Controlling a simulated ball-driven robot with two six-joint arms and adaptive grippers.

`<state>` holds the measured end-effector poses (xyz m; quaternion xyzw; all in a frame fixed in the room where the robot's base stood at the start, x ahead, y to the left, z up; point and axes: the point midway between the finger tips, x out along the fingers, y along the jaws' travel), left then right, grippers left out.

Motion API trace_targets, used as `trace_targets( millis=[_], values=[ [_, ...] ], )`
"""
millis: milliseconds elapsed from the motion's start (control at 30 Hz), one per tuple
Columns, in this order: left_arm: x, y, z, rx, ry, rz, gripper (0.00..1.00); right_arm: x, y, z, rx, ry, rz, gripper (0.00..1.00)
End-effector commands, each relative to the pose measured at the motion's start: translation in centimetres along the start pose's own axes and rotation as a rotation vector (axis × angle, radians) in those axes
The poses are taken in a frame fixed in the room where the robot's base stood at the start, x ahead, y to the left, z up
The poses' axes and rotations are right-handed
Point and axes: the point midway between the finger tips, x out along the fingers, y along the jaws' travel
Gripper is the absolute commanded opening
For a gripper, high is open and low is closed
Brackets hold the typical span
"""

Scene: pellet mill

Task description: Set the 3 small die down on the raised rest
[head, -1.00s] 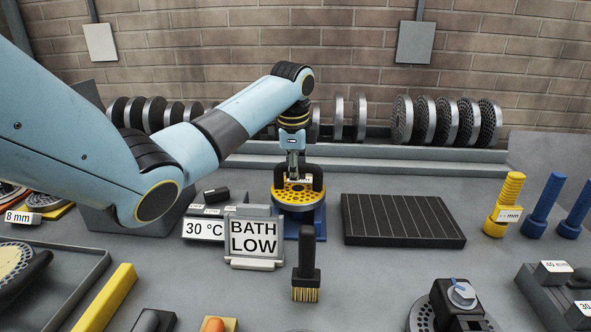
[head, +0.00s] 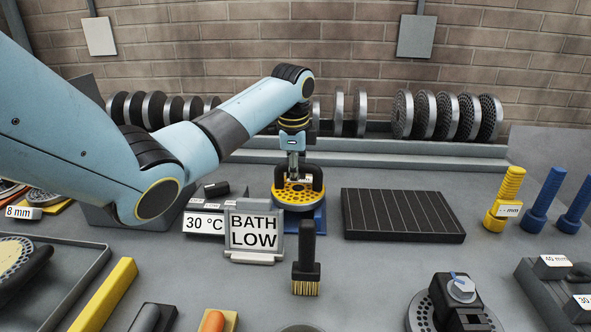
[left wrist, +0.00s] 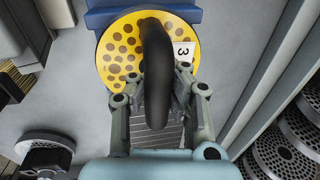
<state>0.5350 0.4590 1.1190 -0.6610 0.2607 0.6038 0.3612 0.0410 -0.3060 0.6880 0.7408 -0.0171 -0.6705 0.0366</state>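The 3 small die is a yellow disc with dark holes (head: 290,198), an arched black handle and a white label reading 3. The die also shows in the left wrist view (left wrist: 113,62), label to the right. My left gripper (head: 294,172) comes down from above with its fingers on both sides of the handle, shut on it; it also shows in the left wrist view (left wrist: 158,82). The blue raised rest (head: 320,222) shows under and in front of the disc, and past its edge in the left wrist view (left wrist: 105,20). I cannot tell whether disc and rest touch. My right gripper is not in view.
A dark slatted plate (head: 402,215) lies right of the die. A BATH LOW sign (head: 254,232) and a 30 °C sign (head: 204,224) stand left. A brush (head: 306,270) stands in front. Racked discs (head: 445,116) line the back.

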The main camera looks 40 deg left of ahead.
Motion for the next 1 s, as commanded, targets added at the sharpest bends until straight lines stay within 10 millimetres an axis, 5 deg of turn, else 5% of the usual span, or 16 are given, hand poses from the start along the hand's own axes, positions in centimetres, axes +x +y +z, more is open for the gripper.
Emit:
trace_targets(
  millis=[1000],
  values=[
    [0.41, -0.08, -0.07, 0.001, 0.002, -0.005, 0.00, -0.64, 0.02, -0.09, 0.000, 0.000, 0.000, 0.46]
  ],
)
